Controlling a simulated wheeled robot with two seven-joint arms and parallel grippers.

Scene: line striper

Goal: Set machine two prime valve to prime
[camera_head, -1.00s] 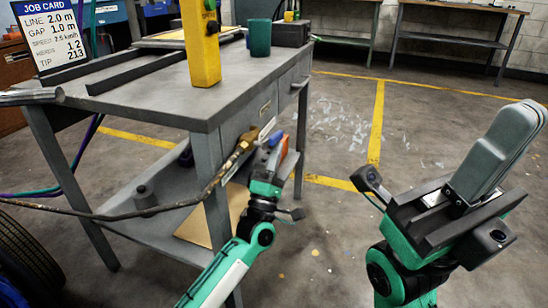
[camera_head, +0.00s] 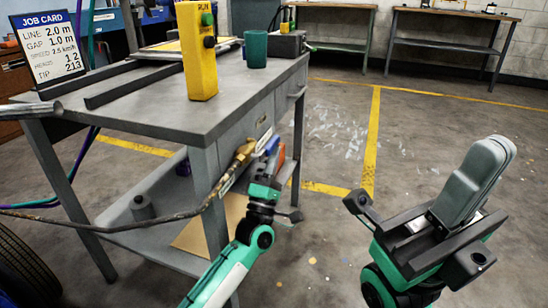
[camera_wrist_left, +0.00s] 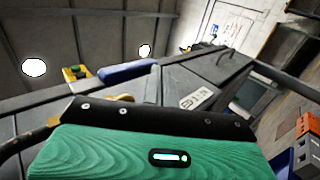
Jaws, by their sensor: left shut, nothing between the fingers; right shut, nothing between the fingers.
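A brass fitting (camera_head: 244,151) on the end of a dark hose sits at the workbench's front side, below the top. A small blue part (camera_head: 272,144), which looks like a valve lever, is just right of it; a blue bar (camera_wrist_left: 127,71) also shows in the left wrist view. I cannot tell the valve's setting. My left gripper (camera_head: 268,165) is shut and empty, right by the blue part; contact cannot be made out. A white label (camera_wrist_left: 196,98) is on the bench side in the left wrist view. My right gripper (camera_head: 490,150) is shut and empty, over open floor at the right.
The grey workbench (camera_head: 150,110) carries a yellow control box (camera_head: 197,55), a green cup (camera_head: 256,50) and dark rails. A job card (camera_head: 48,45) stands at its back left. A tyre (camera_head: 25,260) is at lower left. Floor to the right is clear.

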